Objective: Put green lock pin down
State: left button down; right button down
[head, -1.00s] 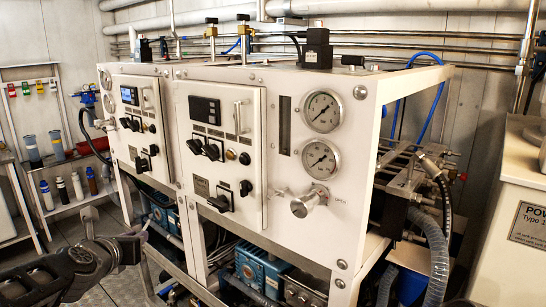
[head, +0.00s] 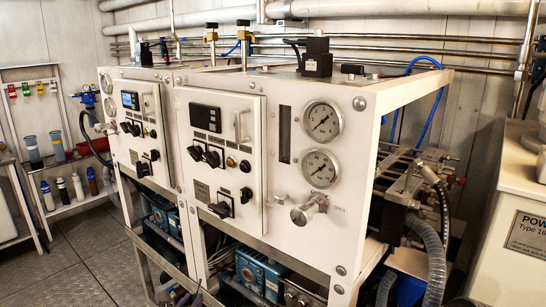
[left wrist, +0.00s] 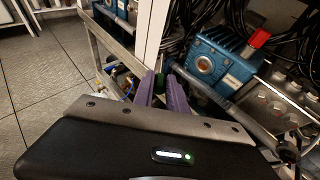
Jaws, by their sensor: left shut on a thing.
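My left gripper (left wrist: 160,92) shows in the left wrist view with its two purple fingers close together. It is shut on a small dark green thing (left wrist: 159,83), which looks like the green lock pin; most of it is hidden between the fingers. The fingers point toward the lower frame of the white watermaker cabinet. My right gripper is in neither view.
The white twin cabinet (head: 262,232) has gauges, knobs and switches. Blue pumps (left wrist: 213,62) and dark cables sit in its open lower frame. Small coloured tags (head: 26,89) hang on a rack at the far left, above shelved bottles (head: 61,189). The floor (head: 75,262) at left is clear.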

pick_arm(q)
jog(key=shift+s+d+r, duration=0.1)
jog(key=shift+d, duration=0.05)
jog(key=v, duration=0.5)
jog(key=shift+s, duration=0.4)
